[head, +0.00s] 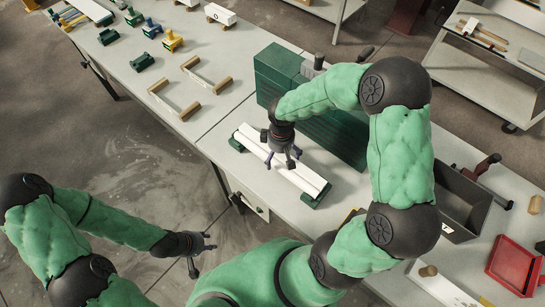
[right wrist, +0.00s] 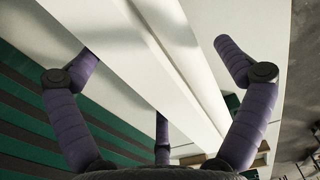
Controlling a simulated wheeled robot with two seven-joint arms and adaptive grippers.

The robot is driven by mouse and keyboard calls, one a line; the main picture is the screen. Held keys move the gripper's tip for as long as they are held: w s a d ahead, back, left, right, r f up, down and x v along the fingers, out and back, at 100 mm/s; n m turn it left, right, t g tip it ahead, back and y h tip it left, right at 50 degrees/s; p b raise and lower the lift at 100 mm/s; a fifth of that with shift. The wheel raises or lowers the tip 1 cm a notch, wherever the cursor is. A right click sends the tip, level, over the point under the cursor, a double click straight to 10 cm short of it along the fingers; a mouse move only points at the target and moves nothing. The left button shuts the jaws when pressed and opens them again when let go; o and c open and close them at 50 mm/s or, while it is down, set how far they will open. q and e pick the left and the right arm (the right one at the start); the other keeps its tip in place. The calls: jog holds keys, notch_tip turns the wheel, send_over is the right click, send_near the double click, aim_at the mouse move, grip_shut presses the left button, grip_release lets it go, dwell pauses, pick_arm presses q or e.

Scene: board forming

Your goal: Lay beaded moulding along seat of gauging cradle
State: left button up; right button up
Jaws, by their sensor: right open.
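The beaded moulding (head: 301,178) is a long white ridged strip, lying lengthwise on the green-ended gauging cradle (head: 316,197) on the table in the head view. My right gripper (head: 284,161) is open just above the moulding's middle and hides part of it. In the right wrist view, the moulding (right wrist: 170,65) runs diagonally between the spread purple fingers of my right gripper (right wrist: 165,75). Whether any finger touches it I cannot tell. My left gripper (head: 203,254) is open and empty, low at the left, off the table over the floor.
A large green ribbed block (head: 282,72) stands behind the cradle. Wooden-ended white handles (head: 175,100) and several small green and yellow clamps (head: 172,41) lie at the table's far left. A dark open box (head: 462,203) and a red tray (head: 513,268) are at the right.

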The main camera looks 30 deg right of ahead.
jog(key=c, duration=1.6)
jog(key=shift+r+p, duration=3.05)
jog(key=shift+r, duration=1)
jog(key=shift+c, duration=0.2)
